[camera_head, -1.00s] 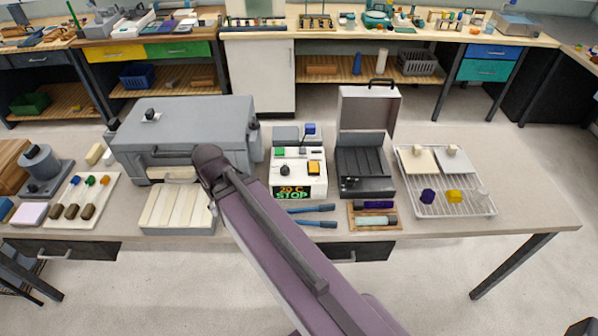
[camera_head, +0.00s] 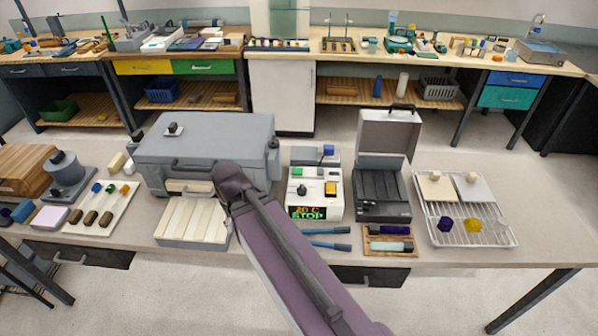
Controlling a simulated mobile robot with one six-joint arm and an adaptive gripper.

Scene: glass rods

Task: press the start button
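A white control box (camera_head: 317,203) stands on the near bench, right of the big grey furnace-like box. Its front display (camera_head: 307,213) reads "20 C" and "STOP". Its top carries a small green patch (camera_head: 331,172), a dark round knob (camera_head: 301,190) and a yellow-orange switch or button (camera_head: 330,188). No start label is legible, so I cannot tell which part is the start button. My purple arm reaches up from the bottom to a dark rounded joint left of the control box. My gripper does not show.
The grey box (camera_head: 205,145) and a slatted light tray (camera_head: 193,222) stand left of the control box. Blue tongs (camera_head: 327,238) lie in front. An open dark case (camera_head: 382,192) and a wire rack (camera_head: 466,236) are at right. A grey unit with a blue knob (camera_head: 327,150) sits behind.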

